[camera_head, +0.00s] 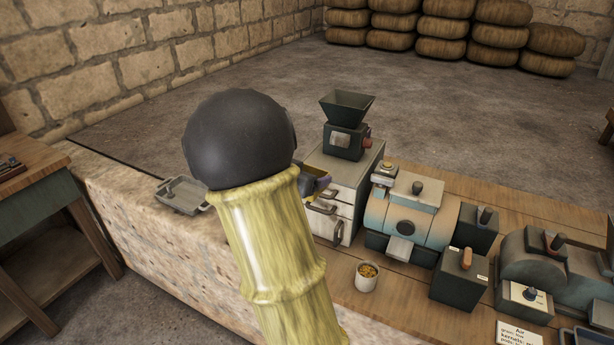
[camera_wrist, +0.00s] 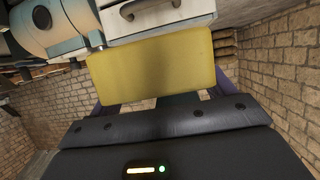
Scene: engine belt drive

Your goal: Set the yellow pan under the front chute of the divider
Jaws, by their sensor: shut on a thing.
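The yellow pan (camera_wrist: 150,72) fills the middle of the wrist view as a flat yellow face, held between the purple fingers of my gripper (camera_wrist: 158,100). A small yellow part of it also shows in the head view (camera_head: 308,190), mostly hidden behind my arm. A dark machine with a flared hopper (camera_head: 344,138), which may be the divider, stands on a pale cabinet with drawers (camera_head: 346,178). I cannot make out its front chute. The pan is beside the cabinet's left front in the head view. In the wrist view, the handled drawer front (camera_wrist: 150,18) lies just beyond the pan; I cannot tell whether they touch.
A grey metal pan (camera_head: 183,195) sits on the stone ledge at left. A cup of grain (camera_head: 367,275), a blue-and-cream drum machine (camera_head: 408,213) and dark switch boxes (camera_head: 458,278) stand right of the cabinet. A paper sign (camera_head: 518,334) lies at the front right.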

